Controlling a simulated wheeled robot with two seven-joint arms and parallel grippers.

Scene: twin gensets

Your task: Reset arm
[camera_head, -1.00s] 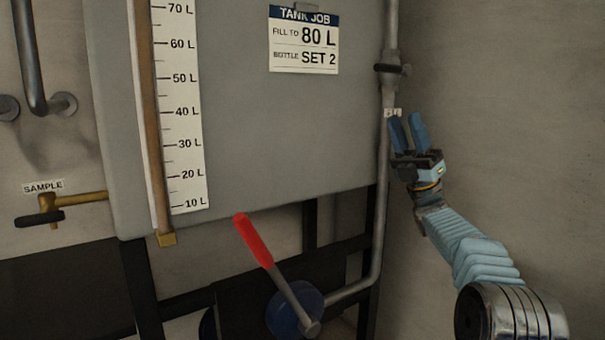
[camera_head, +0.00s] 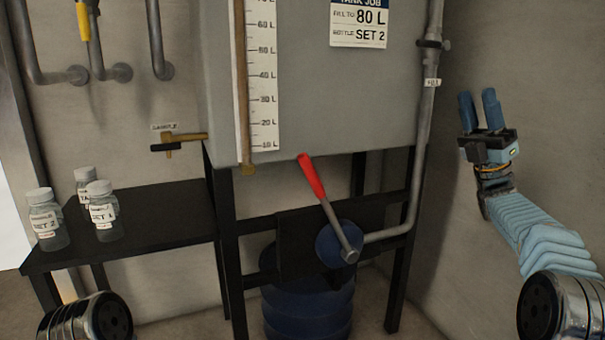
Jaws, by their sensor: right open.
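My right gripper (camera_head: 480,112) is raised at the right side of the head view, beside the wall. Its two blue fingers point up and stand apart with nothing between them. It is clear of the grey pipe (camera_head: 425,110) to its left. The right arm comes in from the lower right. A rounded metal part of my left arm shows at the lower left, but my left gripper is not in view.
A grey tank (camera_head: 340,105) with a level scale stands in the middle. Below it are a red-handled lever (camera_head: 312,177) and a blue drum (camera_head: 308,305). Several bottles stand on a black table (camera_head: 150,225) at the left. A brass sample tap (camera_head: 180,140) sticks out above.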

